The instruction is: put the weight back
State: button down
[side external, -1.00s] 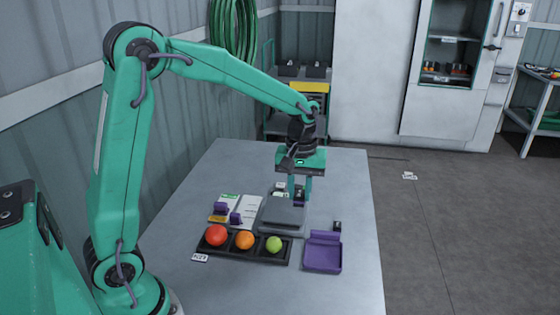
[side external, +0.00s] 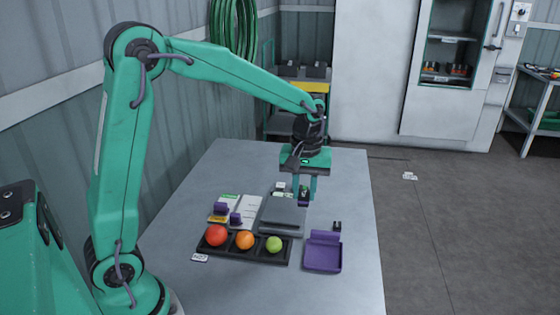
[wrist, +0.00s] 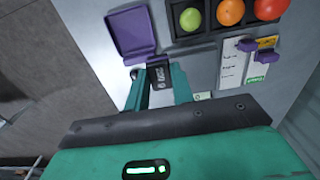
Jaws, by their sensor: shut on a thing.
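My gripper (side external: 304,198) is shut on a small dark weight (wrist: 158,76), held between the fingertips at the right rear side of the grey scale (side external: 283,214). In the wrist view the weight shows white lettering on its face, between the two fingers of my gripper (wrist: 161,88). In the side view the fingers partly hide it, and I cannot tell its exact height. A purple open tray (side external: 323,258) with a raised back stands to the right of the scale; it also shows in the wrist view (wrist: 130,35).
Cards and purple clips (side external: 236,218) lie to the left. A small black object (side external: 337,226) stands behind the tray.

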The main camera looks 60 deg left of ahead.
jog(key=w+d+f, duration=0.2)
jog(key=w, duration=0.4)
jog(key=w+d+f, duration=0.1)
jog(key=w+d, duration=0.2)
jog(key=w, duration=0.4)
jog(key=shift+w+f, duration=0.25)
jog(key=shift+f, duration=0.1)
jog(key=w+a+f, duration=0.1)
jog(key=a+f, duration=0.1)
jog(key=a, duration=0.1)
jog(key=w+a+f, duration=0.2)
jog(key=a, duration=0.2)
jog(key=w+a+f, duration=0.2)
jog(key=a+f, duration=0.1)
jog(key=shift+a, duration=0.2)
jog(key=shift+f, duration=2)
jog(key=shift+f, duration=0.1)
jog(key=c, duration=1.2)
grip_release()
